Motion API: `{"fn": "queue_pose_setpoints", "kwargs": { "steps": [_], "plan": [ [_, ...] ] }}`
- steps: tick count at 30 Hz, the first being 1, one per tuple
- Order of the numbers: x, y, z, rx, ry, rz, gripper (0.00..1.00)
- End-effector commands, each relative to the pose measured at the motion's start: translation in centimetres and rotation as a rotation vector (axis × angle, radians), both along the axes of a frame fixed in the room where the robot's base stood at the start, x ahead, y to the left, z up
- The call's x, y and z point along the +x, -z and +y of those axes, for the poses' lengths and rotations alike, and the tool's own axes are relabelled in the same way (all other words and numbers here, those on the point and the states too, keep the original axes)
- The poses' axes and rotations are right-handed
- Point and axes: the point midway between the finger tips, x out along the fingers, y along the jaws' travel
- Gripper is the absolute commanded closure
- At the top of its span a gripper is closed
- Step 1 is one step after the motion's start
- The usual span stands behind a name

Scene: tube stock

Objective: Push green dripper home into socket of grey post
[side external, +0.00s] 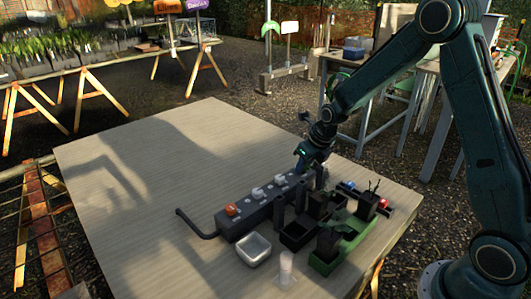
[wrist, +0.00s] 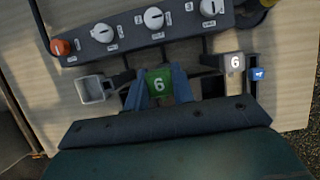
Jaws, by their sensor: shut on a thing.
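My gripper (wrist: 160,88) has its two blue fingers shut on the green dripper (wrist: 159,80), whose top face carries a white 6. In the side external view my gripper (side external: 303,163) is low over the far end of the dark valve block, and the dripper cannot be made out there. A grey piece marked 6 (wrist: 235,63), which looks like the grey post's top, is to the right of the dripper in the wrist view, apart from it. Its socket cannot be made out. The dripper's lower end is hidden.
The valve block (side external: 262,209) has an orange knob and white knobs. A pale square tray (side external: 267,244) and a clear cup (side external: 286,268) stand in front. A green holder (side external: 325,264) with dark uprights is to the right. A blue piece (wrist: 257,73) is beside the grey one. The table's left is clear.

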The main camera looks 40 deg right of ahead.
Motion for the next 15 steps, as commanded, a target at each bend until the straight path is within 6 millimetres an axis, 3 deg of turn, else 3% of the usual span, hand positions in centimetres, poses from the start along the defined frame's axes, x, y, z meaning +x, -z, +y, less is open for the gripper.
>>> {"fn": "queue_pose_setpoints", "kwargs": {
  "steps": [15],
  "plan": [
    [0.0, 1.8, 0.0, 0.0, -0.001, 0.0, 0.97]
  ]
}}
